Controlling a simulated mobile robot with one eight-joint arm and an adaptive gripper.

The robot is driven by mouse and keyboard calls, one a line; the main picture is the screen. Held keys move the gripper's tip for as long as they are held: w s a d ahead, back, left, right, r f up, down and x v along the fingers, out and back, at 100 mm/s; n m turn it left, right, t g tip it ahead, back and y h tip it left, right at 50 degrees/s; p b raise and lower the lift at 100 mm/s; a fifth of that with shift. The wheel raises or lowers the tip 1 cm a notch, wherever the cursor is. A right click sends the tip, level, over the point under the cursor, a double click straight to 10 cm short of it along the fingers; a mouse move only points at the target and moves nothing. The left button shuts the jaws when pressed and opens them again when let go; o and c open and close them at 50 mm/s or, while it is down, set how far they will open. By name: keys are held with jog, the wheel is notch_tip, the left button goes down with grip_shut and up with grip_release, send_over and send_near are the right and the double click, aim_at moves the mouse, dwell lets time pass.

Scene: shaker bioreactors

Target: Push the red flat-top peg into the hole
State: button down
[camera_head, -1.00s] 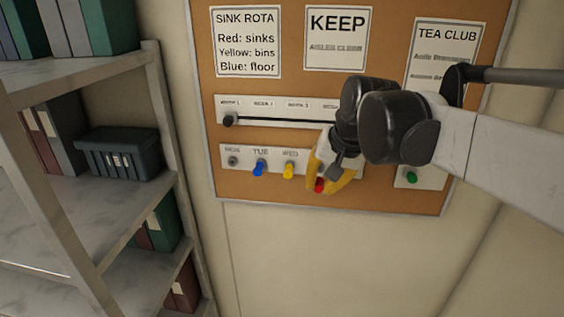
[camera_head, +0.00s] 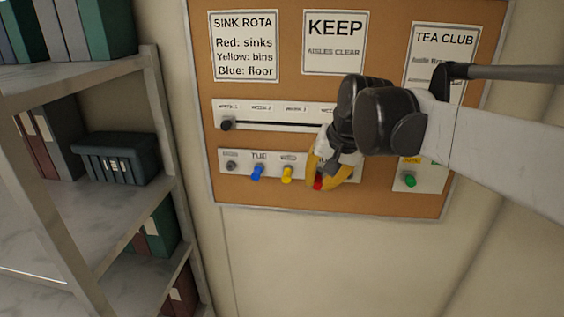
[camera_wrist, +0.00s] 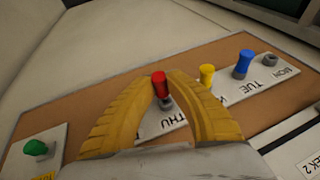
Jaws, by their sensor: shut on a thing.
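The red peg (camera_head: 318,184) is at the lower strip (camera_head: 222,170) of day labels on the cork board, in the head view. In the wrist view the red peg (camera_wrist: 159,84) stands by the THU label, with a grey collar at its base. My gripper (camera_head: 322,182) has its yellow fingers around the peg. In the wrist view the fingertips (camera_wrist: 163,80) are closed on its two sides. How deep the peg sits in its hole cannot be told.
A blue peg (camera_head: 257,172) and a yellow peg (camera_head: 287,174) stand to the left on the same strip. A green peg (camera_head: 410,181) is on a separate card at right. A slider strip (camera_head: 290,111) runs above. A shelf (camera_head: 90,75) stands at left.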

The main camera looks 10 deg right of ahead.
jog(key=shift+w+d, duration=0.3)
jog(key=shift+w, duration=0.65)
dwell(1.2)
jog(key=c, duration=1.4)
grip_release()
jog(key=v, duration=1.2)
jog(key=s+f+n+b, duration=0.1)
jog(key=s+f+b, duration=0.4)
jog(key=f+b, duration=0.8)
jog(key=s+a+f+n+t+h+b, duration=0.1)
jog(key=s+f+b, duration=0.5)
jog(key=f+b, duration=0.8)
jog(key=s+a+f+n+t+b, duration=0.1)
jog(key=s+f+b, duration=0.4)
jog(key=f, duration=2.9)
jog(key=shift+s+a+f+n+b, duration=0.1)
jog(key=shift+s+f+n+b, duration=0.35)
jog(key=shift+b, duration=3.95)
